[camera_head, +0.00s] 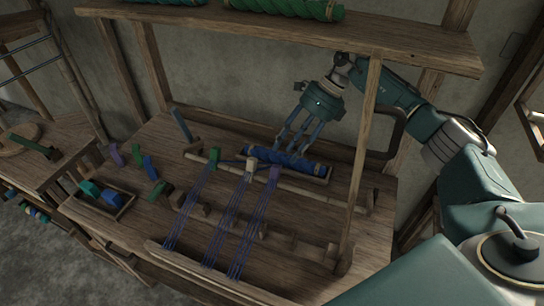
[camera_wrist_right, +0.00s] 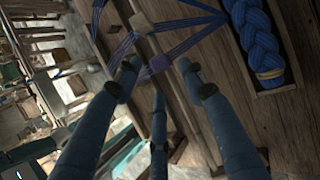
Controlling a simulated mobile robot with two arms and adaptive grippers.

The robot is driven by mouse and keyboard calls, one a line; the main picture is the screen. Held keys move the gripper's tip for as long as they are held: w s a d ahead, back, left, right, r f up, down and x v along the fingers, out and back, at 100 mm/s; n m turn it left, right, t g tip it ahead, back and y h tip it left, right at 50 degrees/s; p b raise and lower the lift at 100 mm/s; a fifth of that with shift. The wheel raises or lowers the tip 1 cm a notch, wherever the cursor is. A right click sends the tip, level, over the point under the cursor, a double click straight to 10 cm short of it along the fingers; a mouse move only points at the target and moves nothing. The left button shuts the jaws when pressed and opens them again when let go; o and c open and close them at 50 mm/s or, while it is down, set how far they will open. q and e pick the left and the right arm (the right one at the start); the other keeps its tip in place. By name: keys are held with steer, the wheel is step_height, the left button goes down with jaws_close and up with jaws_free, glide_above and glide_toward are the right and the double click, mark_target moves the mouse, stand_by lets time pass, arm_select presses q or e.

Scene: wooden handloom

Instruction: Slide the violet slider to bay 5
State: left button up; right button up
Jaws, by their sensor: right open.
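The violet slider (camera_head: 275,173) sits on the wooden rail (camera_head: 325,196), the rightmost of three sliders, with blue-violet threads running down from it to the front beam. In the right wrist view the violet slider (camera_wrist_right: 157,64) appears between the fingertips. My right gripper (camera_head: 290,146) is open and points down near the blue yarn braid, just behind the rail. In its wrist view the fingers (camera_wrist_right: 158,78) are spread and empty; I cannot tell how far above the slider they are. No bay numbers are legible. My left gripper is not in view.
A cream slider (camera_head: 251,166) and a green slider (camera_head: 213,158) stand left on the rail. The blue yarn braid (camera_head: 285,158) lies in a tray behind. A wooden post (camera_head: 360,165) rises at the right. A small box (camera_head: 127,207) of blocks is at left.

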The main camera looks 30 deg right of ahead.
mark_target(278, 166)
steer(key=p+x, duration=0.2)
steer(key=x, duration=0.3)
steer(key=shift+s+a+r, duration=0.1)
steer(key=shift+s, duration=0.1)
steer(key=shift+w+a+f, duration=0.1)
steer(key=shift+a+f, duration=0.05)
steer(key=shift+f, duration=0.2)
steer(key=shift+a+f, duration=0.1)
steer(key=shift+f, duration=0.1)
steer(key=shift+c, duration=0.2)
steer(key=shift+r, duration=0.1)
jaws_close()
